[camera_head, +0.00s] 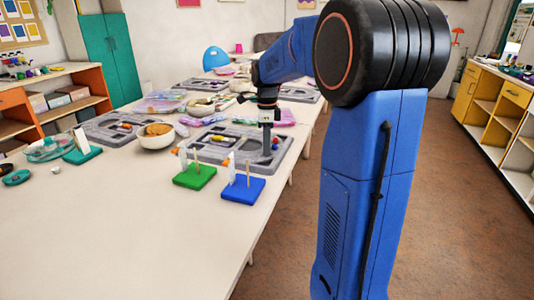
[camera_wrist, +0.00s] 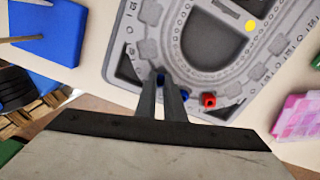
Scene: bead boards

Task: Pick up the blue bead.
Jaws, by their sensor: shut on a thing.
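My gripper (camera_wrist: 165,82) points down over the grey bead board (camera_wrist: 122,42), near its edge. Its fingers are shut on a blue bead (camera_wrist: 160,79), which shows as a small patch between the tips. Another small blue bead (camera_wrist: 184,94) shows right beside the right finger, partly hidden by it. A red bead (camera_wrist: 207,99) lies just right of that, and a yellow bead (camera_wrist: 250,26) lies farther up on the board. In the head view my gripper (camera_head: 267,150) is at the right part of the near board (camera_head: 206,157). How high the held bead is cannot be told.
A green peg block (camera_head: 195,177) and a blue peg block (camera_head: 243,190) with upright pegs stand on the table in front of the board. A bowl (camera_head: 156,136) stands left of it. More bead boards and trays lie behind.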

